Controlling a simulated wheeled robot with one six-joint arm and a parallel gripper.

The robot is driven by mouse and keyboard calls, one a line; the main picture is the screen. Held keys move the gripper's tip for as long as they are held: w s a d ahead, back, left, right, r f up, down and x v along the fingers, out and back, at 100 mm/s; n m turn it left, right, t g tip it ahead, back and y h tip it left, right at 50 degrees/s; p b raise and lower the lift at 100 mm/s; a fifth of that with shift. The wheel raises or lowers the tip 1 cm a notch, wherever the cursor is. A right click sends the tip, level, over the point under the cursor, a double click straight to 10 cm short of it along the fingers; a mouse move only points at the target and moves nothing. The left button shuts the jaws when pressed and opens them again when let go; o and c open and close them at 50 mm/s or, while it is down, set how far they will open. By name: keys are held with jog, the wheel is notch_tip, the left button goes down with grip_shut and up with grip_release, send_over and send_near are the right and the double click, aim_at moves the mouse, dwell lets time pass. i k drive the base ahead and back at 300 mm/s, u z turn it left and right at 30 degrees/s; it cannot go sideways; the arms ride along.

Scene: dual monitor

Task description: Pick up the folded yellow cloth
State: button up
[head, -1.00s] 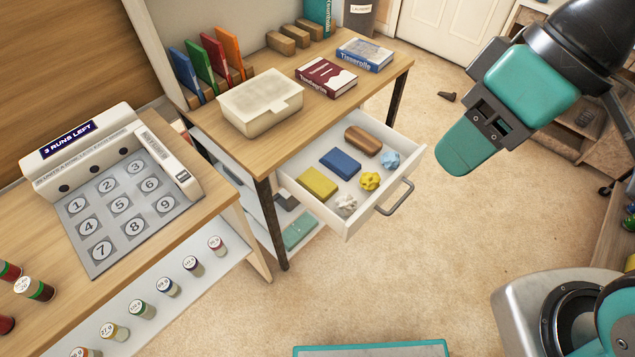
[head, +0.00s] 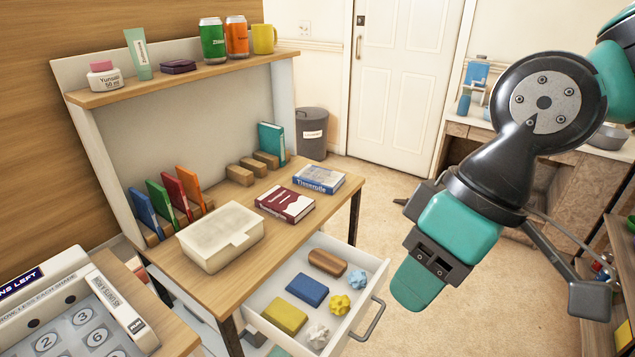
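A flat yellow block-like piece (head: 285,316), which looks like the folded yellow cloth, lies at the near left of the open white drawer (head: 352,336). A similar blue piece (head: 307,290) lies just behind it. My gripper (head: 418,283) hangs to the right of the drawer, above the floor and apart from everything. One broad teal finger shows. The gap between the fingers is hidden, so I cannot tell whether it is open.
The drawer also holds a brown brush-like block (head: 327,262), a crumpled yellow piece (head: 340,304), a light blue one (head: 357,279) and a white one (head: 318,335). A lidded box (head: 221,238) and books (head: 286,203) stand on the desktop above. The carpet (head: 392,225) beyond is clear.

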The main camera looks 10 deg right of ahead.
aim_at(283, 315)
jog(key=k, duration=0.5)
jog(key=u, duration=1.9)
jog(key=i, duration=1.1)
jog(key=z, duration=1.65)
